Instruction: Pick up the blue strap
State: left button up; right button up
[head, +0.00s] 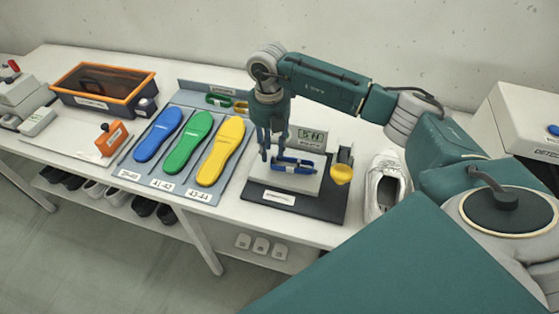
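The blue strap (297,168) lies on the light top plate of the scale (315,184), a dark-based device with a small display behind it. My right gripper (273,155) points down just over the strap's left end, its two fingers apart with a gap between them. I cannot tell whether a finger touches the strap. A green strap (217,100) and a yellow strap (241,107) lie at the back of the blue-grey board. My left gripper is not in view.
Blue (158,135), green (188,143) and yellow (221,152) insoles lie on the board. An orange-rimmed bin (103,86) is at the back left. My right arm covers the table's right side.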

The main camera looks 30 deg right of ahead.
jog(key=f, duration=0.1)
jog(key=f+p, duration=0.2)
jog(key=shift+w+a+f, duration=0.25)
jog(key=shift+f, duration=0.6)
grip_shut()
